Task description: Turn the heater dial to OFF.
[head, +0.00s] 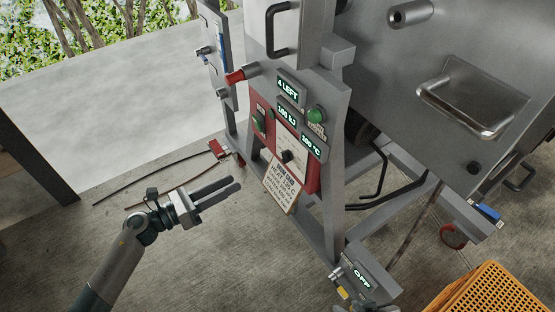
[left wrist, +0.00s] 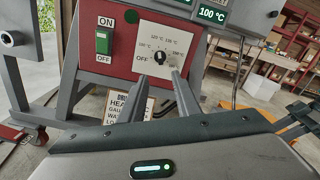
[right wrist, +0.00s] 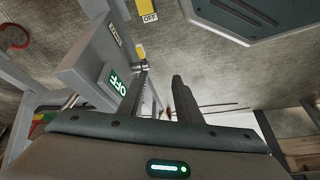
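The heater dial is a black knob (head: 287,156) on a white plate in the red panel of the grey machine. In the left wrist view the dial (left wrist: 160,57) has OFF printed at its lower left and temperatures around its top; its pointer is too small to read. My left gripper (head: 238,182) is open and empty, apart from the panel to its left in the head view. In the left wrist view its two fingers (left wrist: 160,78) stand apart below the dial. My right gripper (right wrist: 158,82) is open, its fingers apart near a grey box.
A green ON/OFF switch (left wrist: 104,41) sits left of the dial. Displays above read 100 °C (head: 311,145) and 4 LEFT (head: 288,88). A sign (head: 281,184) hangs below the dial. The grey box by my right gripper shows OFF (right wrist: 118,83).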

